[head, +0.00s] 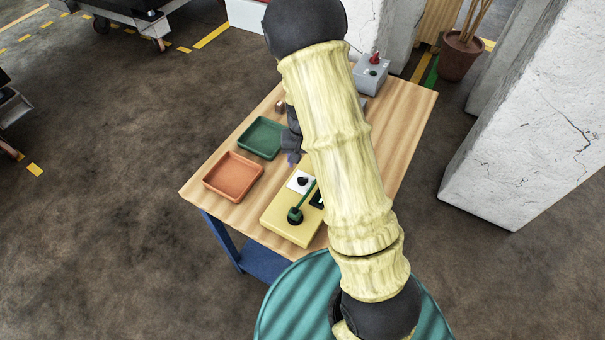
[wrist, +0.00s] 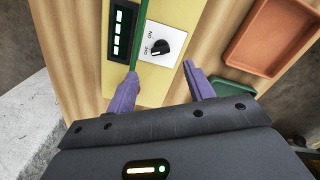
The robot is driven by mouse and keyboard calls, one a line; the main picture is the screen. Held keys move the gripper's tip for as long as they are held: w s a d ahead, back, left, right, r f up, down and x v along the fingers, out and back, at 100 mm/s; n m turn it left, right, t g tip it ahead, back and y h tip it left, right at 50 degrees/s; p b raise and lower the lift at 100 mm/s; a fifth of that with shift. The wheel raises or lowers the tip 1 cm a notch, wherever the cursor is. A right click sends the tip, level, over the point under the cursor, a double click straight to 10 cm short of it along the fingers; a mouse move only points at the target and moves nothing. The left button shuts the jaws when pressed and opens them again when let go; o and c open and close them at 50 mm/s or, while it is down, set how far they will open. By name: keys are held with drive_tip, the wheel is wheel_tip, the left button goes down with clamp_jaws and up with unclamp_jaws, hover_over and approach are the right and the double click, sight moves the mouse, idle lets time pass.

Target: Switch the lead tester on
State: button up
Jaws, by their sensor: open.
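The lead tester is a yellow box (head: 292,228) on the near end of the wooden table, partly hidden by my arm in the head view. Its yellow face (wrist: 155,85) fills the middle of the wrist view. A white plate marked ON and OFF carries a black rotary knob (wrist: 161,43); its white mark appears turned toward OFF. The knob (head: 302,181) also shows in the head view.
A green bar (head: 307,197) rises from a round base on the tester and passes close to one finger. An orange tray (head: 233,192) and a green tray (head: 250,150) lie beside it. A grey box with a red-topped part (head: 371,80) stands at the far end.

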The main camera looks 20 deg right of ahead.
sight(303, 178)
wheel_tip(303, 178, down, 7)
drive_tip(key=shift+d+f+p, duration=0.1)
drive_tip(key=shift+p, duration=0.45)
drive_tip(key=shift+a+f, duration=0.25)
drive_tip(key=shift+f, duration=0.2)
drive_tip(key=shift+s, duration=0.1)
drive_tip(key=shift+d, duration=0.1)
drive_tip(key=c, duration=1)
